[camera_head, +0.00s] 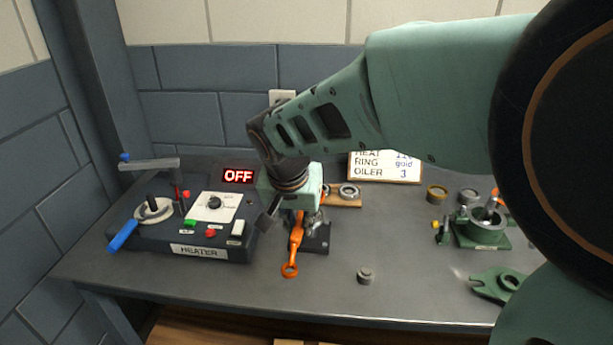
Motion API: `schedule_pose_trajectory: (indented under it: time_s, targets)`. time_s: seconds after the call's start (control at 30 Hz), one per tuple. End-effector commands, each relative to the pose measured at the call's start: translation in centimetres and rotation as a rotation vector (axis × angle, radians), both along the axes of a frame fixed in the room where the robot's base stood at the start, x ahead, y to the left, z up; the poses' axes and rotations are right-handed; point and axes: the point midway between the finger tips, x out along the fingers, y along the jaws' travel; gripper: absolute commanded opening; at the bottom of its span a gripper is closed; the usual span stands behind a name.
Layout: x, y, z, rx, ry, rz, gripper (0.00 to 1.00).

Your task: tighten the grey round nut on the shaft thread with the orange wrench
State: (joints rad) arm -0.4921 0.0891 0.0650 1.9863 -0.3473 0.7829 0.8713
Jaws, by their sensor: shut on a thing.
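The orange wrench (295,246) is in the middle of the table, its ring end toward the front edge and its upper end under my gripper (296,219). My gripper is shut on the wrench; the fingers partly hide the hold. A grey shaft (491,207) stands tilted in a green casing half (482,230) at the right. I cannot make out its thread or a nut on it. A small grey round part (366,276) lies near the front edge; I cannot tell whether it is the nut.
A heater (190,235) with an OFF display stands at the left. A dark block (318,238) is beside the wrench. Rings sit behind, one on a wooden strip (345,201). A flat green part (496,284) lies front right. My arm covers the upper right. The middle right table is mostly clear.

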Motion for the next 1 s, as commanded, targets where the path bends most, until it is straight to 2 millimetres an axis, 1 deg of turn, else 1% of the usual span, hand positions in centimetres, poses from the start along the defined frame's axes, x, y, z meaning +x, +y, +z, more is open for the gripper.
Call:
schedule_pose_trajectory:
  time_s: [0.03, 0.37, 0.63, 1.0]
  targets:
    - [-0.1, -0.6, 0.6, 0.001, -0.003, 0.029, 0.00]
    - [0.0, -3.3, 0.6, 0.002, -0.003, 0.217, 0.00]
    - [0.4, -4.9, 0.1, 0.002, -0.003, 0.337, 0.00]
    - [1.2, -7.0, 0.1, 0.002, -0.004, 0.490, 0.00]
